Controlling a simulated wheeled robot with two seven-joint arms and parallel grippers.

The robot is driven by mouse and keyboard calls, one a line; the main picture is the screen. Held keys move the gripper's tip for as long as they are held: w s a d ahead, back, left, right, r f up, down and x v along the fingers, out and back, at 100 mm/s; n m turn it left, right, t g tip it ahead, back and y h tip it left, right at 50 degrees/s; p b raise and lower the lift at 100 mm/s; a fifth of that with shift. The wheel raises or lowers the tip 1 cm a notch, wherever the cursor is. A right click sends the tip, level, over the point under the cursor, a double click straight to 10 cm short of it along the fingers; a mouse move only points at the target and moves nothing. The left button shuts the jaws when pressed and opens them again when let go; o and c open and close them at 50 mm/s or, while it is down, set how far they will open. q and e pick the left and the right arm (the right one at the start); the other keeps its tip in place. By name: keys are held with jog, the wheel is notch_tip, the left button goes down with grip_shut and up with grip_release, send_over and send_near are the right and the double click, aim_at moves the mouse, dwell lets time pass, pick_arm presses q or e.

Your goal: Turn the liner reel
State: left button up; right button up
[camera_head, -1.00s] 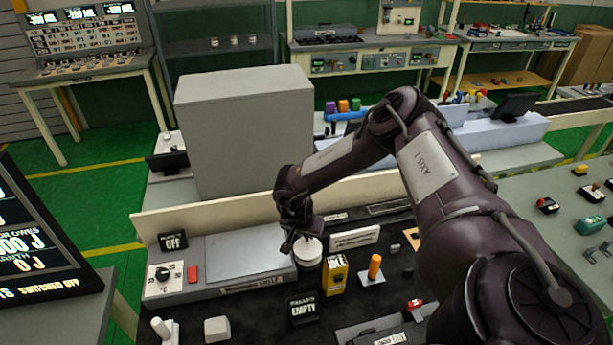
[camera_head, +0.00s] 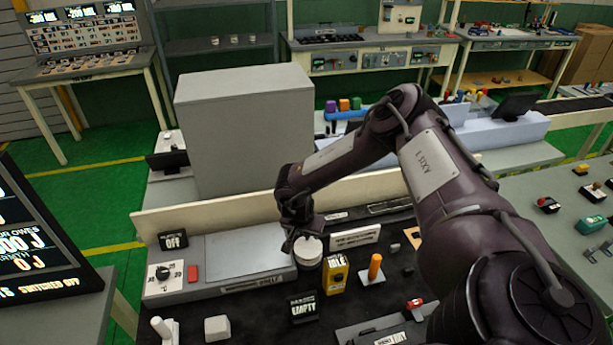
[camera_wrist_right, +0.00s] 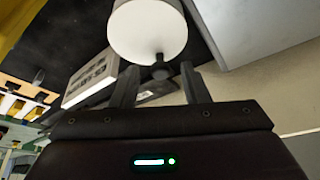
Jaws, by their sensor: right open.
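The liner reel, which I take to be the white round drum (camera_head: 309,251), stands on the dark bench mat in the head view. In the right wrist view the white drum (camera_wrist_right: 147,32) shows large, with a small dark knob on its near side. My right gripper (camera_head: 300,238) is at the drum's upper left in the head view. In the right wrist view its two fingers (camera_wrist_right: 158,85) are apart, with the knob between their tips. I cannot tell whether they touch it. My left gripper is not in view.
A yellow box marked IDLE (camera_head: 335,274) stands close in front of the drum. A white label plate (camera_head: 355,237) is to its right, and an orange peg (camera_head: 375,267) beyond the box. A grey raised panel (camera_head: 240,260) lies to the left. A black EMPTY sign (camera_head: 303,308) is in front.

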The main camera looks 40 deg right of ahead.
aim_at(303, 249)
jog(key=b+v, duration=0.1)
jog(key=v, duration=0.6)
jog(key=shift+r+b, duration=0.25)
jog(key=shift+b, duration=0.1)
jog(key=shift+a, duration=0.15)
